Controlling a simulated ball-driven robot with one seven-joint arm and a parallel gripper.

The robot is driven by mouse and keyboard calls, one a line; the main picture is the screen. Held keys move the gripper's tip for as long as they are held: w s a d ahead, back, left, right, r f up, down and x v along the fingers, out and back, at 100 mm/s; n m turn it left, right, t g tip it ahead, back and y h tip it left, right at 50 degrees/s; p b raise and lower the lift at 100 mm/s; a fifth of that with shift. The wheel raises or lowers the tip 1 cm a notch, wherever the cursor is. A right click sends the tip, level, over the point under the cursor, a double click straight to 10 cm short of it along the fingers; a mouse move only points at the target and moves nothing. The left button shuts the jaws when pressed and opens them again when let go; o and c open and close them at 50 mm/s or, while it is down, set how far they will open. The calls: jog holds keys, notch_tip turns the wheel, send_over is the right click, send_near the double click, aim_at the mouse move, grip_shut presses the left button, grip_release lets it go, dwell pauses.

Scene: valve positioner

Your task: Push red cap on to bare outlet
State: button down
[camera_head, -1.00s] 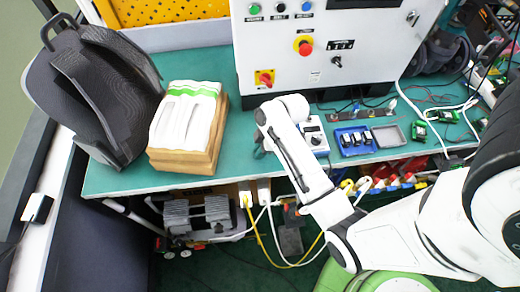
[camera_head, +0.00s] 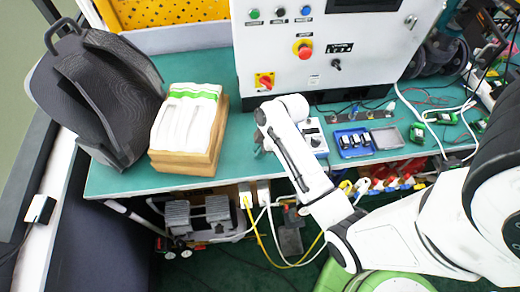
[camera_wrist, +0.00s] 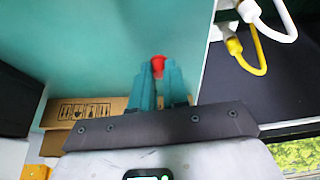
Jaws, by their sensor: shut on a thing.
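The small red cap (camera_wrist: 158,66) shows in the wrist view between the tips of the two teal fingers of my gripper (camera_wrist: 158,70). My gripper is shut on the cap, above the green bench top (camera_wrist: 120,30). In the head view my arm hides the cap and most of the gripper, near the bench's front edge. A white and blue device (camera_head: 314,138) stands just right of my wrist in the head view. I cannot make out a bare outlet in either view.
A cardboard box (camera_head: 190,158) holding white bags and a black backpack (camera_head: 95,95) stand on the left. A control cabinet (camera_head: 300,70) stands behind. A blue tray (camera_head: 353,153) lies to the right. Cables (camera_wrist: 277,30) hang past the bench edge. Bench between box and arm is clear.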

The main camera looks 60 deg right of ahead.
jog(key=shift+r, duration=0.1)
jog(key=shift+r, duration=1.95)
